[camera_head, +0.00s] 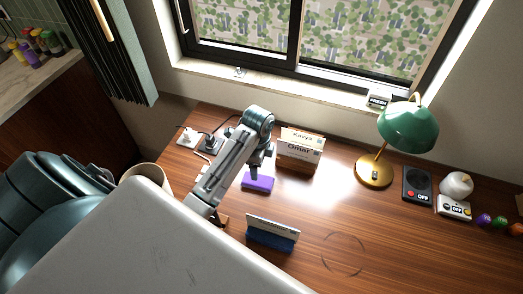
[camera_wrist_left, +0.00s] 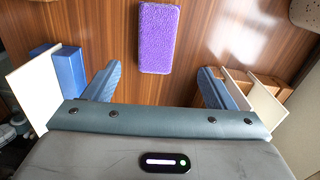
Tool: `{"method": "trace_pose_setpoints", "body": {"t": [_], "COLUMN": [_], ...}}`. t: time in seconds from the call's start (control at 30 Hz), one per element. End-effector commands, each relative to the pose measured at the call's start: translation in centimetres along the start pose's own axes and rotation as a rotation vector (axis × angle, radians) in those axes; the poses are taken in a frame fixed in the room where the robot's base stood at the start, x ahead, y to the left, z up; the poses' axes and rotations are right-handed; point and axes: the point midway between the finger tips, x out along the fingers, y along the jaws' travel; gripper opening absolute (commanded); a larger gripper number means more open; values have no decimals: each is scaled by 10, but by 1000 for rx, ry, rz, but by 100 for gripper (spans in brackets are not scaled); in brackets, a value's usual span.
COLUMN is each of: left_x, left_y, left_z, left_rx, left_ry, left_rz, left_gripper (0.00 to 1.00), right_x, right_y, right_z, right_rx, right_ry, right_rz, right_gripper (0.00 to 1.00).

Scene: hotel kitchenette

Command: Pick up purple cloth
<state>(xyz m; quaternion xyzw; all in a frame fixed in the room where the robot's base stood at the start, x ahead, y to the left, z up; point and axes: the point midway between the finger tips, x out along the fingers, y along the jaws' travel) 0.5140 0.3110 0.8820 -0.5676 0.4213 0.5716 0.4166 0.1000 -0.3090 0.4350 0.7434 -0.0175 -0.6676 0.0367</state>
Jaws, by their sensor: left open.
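The purple cloth (camera_head: 258,183) is a small, flat, fuzzy rectangle lying on the wooden desk (camera_head: 390,235). In the left wrist view the cloth (camera_wrist_left: 159,38) lies at the top centre, ahead of the fingers and roughly centred between them. My left gripper (camera_head: 256,170) is over the desk just behind and above the cloth in the head view. In the left wrist view its two blue-grey fingers (camera_wrist_left: 159,72) are spread apart with only desk between them. The gripper appears apart from the cloth. My right gripper is not in view.
A blue holder with a white card (camera_head: 272,234) stands in front of the cloth, and a name-card holder (camera_head: 299,150) stands behind it to the right. A green lamp (camera_head: 408,128) stands farther right. A beige bin (camera_head: 153,177) is at the left. The desk's front middle is clear.

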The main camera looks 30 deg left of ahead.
Motion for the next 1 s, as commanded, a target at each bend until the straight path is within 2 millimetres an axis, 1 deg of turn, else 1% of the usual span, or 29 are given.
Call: {"method": "trace_pose_setpoints", "body": {"t": [0.07, 0.13, 0.27, 0.33, 0.4, 0.5, 0.67, 0.73, 0.87, 1.0], "left_x": [12, 24, 41, 46, 49, 57, 77, 88, 98, 100], "left_y": [2, 2, 1, 1, 1, 0, -2, -2, -2, -3], "left_z": [0, 0, 0, 0, -1, -2, -6, -5, -4, -5], "left_rx": [-1, -1, 0, 0, 0, 0, -1, 0, 1, 1], "left_ry": [-1, 0, 0, 0, 0, -1, 1, 0, -1, 0], "left_rz": [6, 6, 6, 3, 3, 5, 5, 5, 3, 1], "left_gripper": [78, 78, 78, 78, 78, 78, 78, 78, 78, 78], "right_x": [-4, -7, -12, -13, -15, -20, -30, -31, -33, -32], "right_y": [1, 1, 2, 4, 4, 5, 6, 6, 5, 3], "right_z": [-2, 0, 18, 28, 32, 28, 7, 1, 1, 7], "right_rx": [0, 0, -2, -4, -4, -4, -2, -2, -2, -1], "right_ry": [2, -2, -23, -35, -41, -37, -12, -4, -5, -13], "right_rz": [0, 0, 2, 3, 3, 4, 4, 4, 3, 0], "right_gripper": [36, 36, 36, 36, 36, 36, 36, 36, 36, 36]}}
